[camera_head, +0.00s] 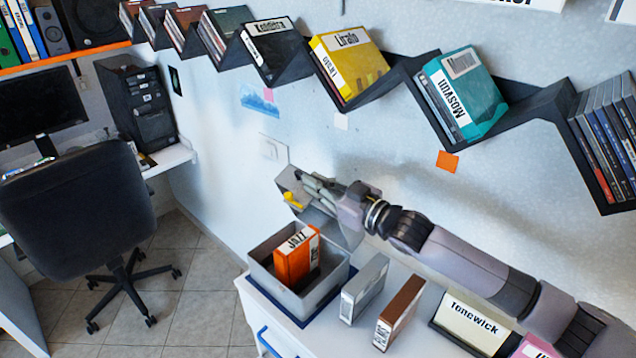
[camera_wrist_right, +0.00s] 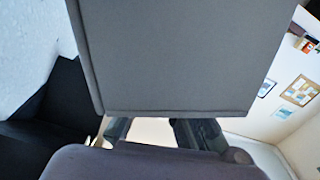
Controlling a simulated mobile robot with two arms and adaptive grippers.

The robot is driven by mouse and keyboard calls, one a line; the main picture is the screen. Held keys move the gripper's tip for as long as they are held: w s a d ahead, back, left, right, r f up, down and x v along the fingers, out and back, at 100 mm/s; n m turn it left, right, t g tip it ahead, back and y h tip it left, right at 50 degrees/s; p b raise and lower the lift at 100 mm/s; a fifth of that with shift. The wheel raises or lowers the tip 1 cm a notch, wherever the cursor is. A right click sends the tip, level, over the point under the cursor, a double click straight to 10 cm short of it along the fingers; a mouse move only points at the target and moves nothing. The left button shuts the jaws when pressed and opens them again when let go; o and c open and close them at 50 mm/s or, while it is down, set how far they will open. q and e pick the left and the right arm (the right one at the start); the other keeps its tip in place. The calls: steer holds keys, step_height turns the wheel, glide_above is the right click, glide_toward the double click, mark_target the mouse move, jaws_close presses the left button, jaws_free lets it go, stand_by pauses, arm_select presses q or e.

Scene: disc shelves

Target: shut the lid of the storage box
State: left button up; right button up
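The grey storage box (camera_head: 338,285) stands open on the white cabinet top, with an orange "JAZZ" case (camera_head: 292,262) upright in it. Its grey lid (camera_head: 345,232) is raised at the back, tilted up toward the wall; a yellow piece (camera_head: 293,200) shows on its far left. My right gripper (camera_head: 312,183) is at the upper part of the raised lid; I cannot tell whether it touches. In the right wrist view a grey panel (camera_wrist_right: 180,55), seemingly the lid, hides the fingertips. The fingers (camera_wrist_right: 155,130) stand apart with a gap between them. My left gripper is not in view.
A grey case (camera_head: 364,290), a brown case (camera_head: 400,312) and a "Tenewick" case (camera_head: 470,325) stand right of the box. A zigzag wall shelf (camera_head: 540,105) with discs hangs above my right arm. The chair (camera_head: 80,195) and floor are left.

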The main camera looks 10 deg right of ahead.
jaws_close()
stand_by(0.4)
steer(key=shift+s+a+f+n, duration=0.3)
steer(key=shift+s+a+n, duration=0.15)
steer(key=shift+a, duration=0.3)
steer(key=s+a+f+n+b, duration=0.4)
steer(key=a+f+n, duration=0.2)
steer(key=f+n, duration=0.1)
steer(key=s+a+f+n+b, duration=0.4)
steer(key=a+f+n+b, duration=0.1)
steer(key=f, duration=0.5)
steer(key=shift+s+a+n, duration=0.2)
steer(key=shift+a+n, duration=0.45)
steer(key=shift+n, duration=0.6)
steer(key=shift+f, duration=0.15)
